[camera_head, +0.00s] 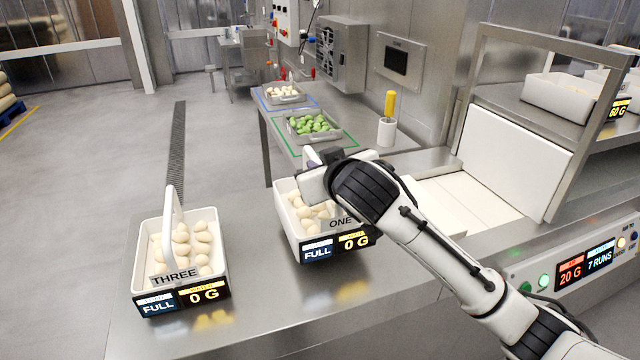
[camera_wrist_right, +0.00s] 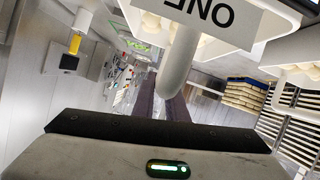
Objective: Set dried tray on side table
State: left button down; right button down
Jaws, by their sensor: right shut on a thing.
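My right gripper (camera_head: 316,172) is shut on the upright handle of the white tray ONE (camera_head: 288,222). In the right wrist view the pale handle (camera_wrist_right: 180,55) stands between my dark fingers (camera_wrist_right: 165,100). Tray ONE holds pale filled pasta, and its displays read FULL and 0 G. It seems a little above the steel counter, judging by its reflection. My arm hides its right part. Tray THREE (camera_head: 140,250) stands on the counter to the left, with pale pasta and displays of FULL and 0 G. My left gripper is not in view.
A steel table (camera_head: 345,108) behind has blue and green outlines, a tray of pale pieces (camera_head: 284,92), a tray of green pieces (camera_head: 313,126) and a yellow-handled tool in a white holder (camera_head: 387,130). A framed machine (camera_head: 510,130) stands right. The counter between the trays (camera_head: 250,250) is clear.

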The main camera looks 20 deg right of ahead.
jog(key=shift+f, duration=1.75)
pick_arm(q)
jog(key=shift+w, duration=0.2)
pick_arm(e)
jog(key=c, duration=1.8)
grip_release()
jog(key=shift+f, duration=0.1)
jog(key=shift+o, duration=0.2)
jog(key=v, duration=1.2)
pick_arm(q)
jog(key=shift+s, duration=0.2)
pick_arm(e)
jog(key=shift+s+d, duration=0.1)
